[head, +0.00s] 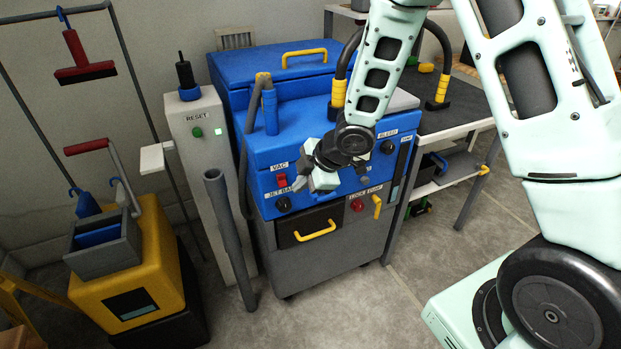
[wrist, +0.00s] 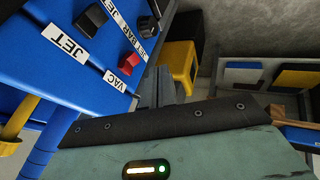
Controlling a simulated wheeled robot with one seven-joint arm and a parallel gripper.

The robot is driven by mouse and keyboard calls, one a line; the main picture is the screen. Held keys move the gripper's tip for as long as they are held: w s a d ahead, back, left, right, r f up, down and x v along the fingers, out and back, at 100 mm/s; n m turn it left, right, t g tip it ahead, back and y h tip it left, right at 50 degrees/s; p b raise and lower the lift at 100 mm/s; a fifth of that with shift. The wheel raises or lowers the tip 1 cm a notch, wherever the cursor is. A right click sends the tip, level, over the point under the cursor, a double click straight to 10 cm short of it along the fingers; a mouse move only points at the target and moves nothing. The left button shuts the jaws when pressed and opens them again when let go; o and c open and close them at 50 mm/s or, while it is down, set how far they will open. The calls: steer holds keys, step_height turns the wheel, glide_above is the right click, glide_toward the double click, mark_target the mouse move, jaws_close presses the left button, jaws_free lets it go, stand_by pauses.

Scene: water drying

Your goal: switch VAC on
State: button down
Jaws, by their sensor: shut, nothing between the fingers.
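The VAC switch (head: 282,181) is a small red switch on the front of the blue machine (head: 262,152), just under its VAC label (head: 279,166). The red switch also shows in the wrist view (wrist: 131,38), near the VAC label (wrist: 118,80). I cannot tell its on or off position. My gripper (head: 301,184) is shut and empty, close to the right of the switch in the head view. I cannot tell whether it touches the panel.
The JET BAR knob (head: 283,204) is just below the switch. A red button (head: 357,205) and a BLEED knob (head: 388,147) are to the right. A grey wand (head: 230,240) and a RESET post (head: 197,160) stand left. Open floor lies in front.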

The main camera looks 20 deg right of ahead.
mark_target(282, 180)
steer(key=shift+w+a+f+p, duration=0.15)
steer(key=shift+w+f, duration=0.3)
steer(key=shift+w, duration=0.35)
steer(key=shift+w+a+f+p, duration=0.2)
steer(key=shift+w+f, duration=0.3)
steer(key=shift+w, duration=0.35)
steer(key=shift+w+a+f+p, duration=0.15)
steer(key=shift+w+f, duration=0.3)
steer(key=shift+w, duration=0.35)
steer(key=shift+f, duration=0.1)
